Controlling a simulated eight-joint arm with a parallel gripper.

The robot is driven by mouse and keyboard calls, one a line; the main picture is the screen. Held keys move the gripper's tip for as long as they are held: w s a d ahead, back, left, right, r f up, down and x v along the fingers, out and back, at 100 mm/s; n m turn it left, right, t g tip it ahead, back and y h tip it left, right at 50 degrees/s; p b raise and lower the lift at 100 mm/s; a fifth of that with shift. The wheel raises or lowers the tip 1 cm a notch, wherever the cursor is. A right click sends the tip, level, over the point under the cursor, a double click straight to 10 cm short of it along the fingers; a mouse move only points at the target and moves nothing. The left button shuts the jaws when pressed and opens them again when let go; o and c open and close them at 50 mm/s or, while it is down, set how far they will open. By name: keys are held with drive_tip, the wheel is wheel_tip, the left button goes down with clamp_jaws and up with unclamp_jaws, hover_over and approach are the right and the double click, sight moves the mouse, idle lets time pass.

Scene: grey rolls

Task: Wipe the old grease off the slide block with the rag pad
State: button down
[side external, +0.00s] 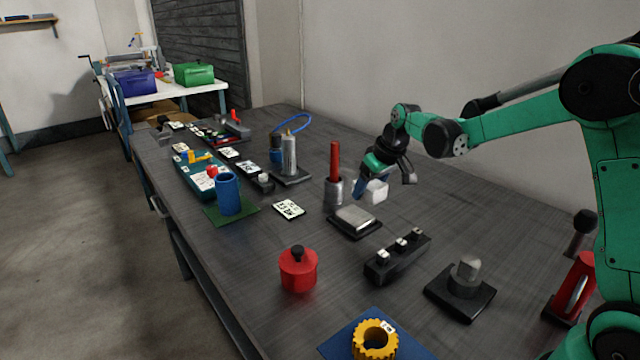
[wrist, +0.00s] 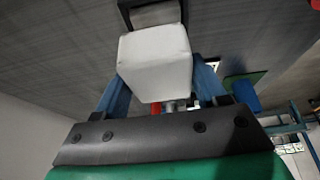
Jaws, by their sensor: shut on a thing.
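My gripper (side external: 369,187) has blue fingers and is shut on the rag pad (side external: 375,191), a white block. In the wrist view, the pad (wrist: 155,62) sits between the fingers of my gripper (wrist: 160,82). The slide block (side external: 356,216) appears to be the pale metal block on a black base, just in front of the pad in the side view. A dark base with a grey top, probably the same block (wrist: 154,15), shows beyond the pad in the wrist view. The pad looks raised above the table and apart from it. I cannot make out grease.
A grey cup with a red-handled tool (side external: 334,180) stands close left of my gripper. A black rail with several pegs (side external: 398,258), a red lidded pot (side external: 298,270) and a metal cylinder on a black base (side external: 464,285) stand nearer the camera. Bare table (side external: 480,225) lies to the right.

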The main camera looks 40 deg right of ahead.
drive_tip(key=shift+r, duration=0.95)
